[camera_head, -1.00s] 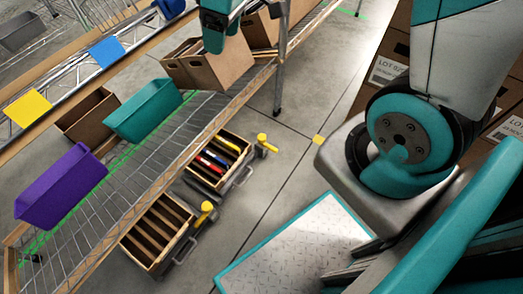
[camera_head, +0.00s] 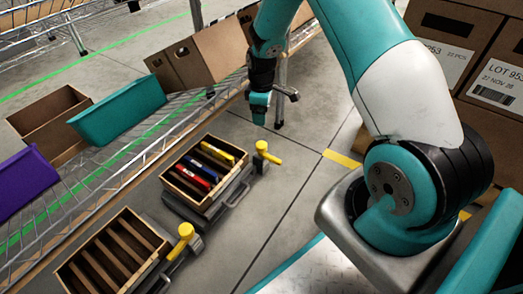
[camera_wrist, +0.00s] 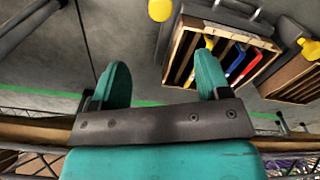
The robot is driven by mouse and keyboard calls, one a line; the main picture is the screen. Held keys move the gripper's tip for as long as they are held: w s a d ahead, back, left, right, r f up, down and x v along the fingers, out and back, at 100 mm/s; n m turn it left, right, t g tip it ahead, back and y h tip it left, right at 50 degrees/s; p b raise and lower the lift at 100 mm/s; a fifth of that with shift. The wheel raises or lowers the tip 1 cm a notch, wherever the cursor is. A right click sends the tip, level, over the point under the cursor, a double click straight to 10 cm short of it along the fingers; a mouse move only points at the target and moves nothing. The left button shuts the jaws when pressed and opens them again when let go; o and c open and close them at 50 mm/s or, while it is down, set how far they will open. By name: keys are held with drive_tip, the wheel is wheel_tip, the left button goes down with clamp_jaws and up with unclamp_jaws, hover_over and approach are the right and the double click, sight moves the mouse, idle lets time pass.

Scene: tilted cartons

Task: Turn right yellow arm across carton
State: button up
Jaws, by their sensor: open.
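The right yellow arm (camera_head: 265,151) has a yellow knob and sticks out beside the right wooden carton (camera_head: 205,168), on its dark grey stand. It does not lie over the carton. That carton holds blue, red and yellow pieces in slots and also shows in the wrist view (camera_wrist: 184,56). The left yellow arm (camera_head: 186,234) is beside the left carton (camera_head: 115,250), whose slots look empty. My gripper (camera_head: 259,108) hangs above and behind the right arm, apart from it. In the wrist view, my gripper (camera_wrist: 163,80) is open and empty; a yellow knob (camera_wrist: 159,9) is beyond it.
A wire shelf (camera_head: 120,165) runs along the left with a teal bin (camera_head: 120,110), a purple bin (camera_head: 25,183) and brown boxes (camera_head: 200,55). Labelled cartons (camera_head: 480,60) are stacked at the right. The floor (camera_head: 290,185) right of the stands is clear.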

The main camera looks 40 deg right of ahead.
sight(262, 144)
wheel_tip(262, 144, down, 16)
drive_tip(key=b, duration=0.8)
drive_tip(key=shift+r+b, duration=0.25)
drive_tip(key=shift+b, duration=0.05)
drive_tip(key=c, duration=1.2)
drive_tip(key=shift+c, duration=0.5)
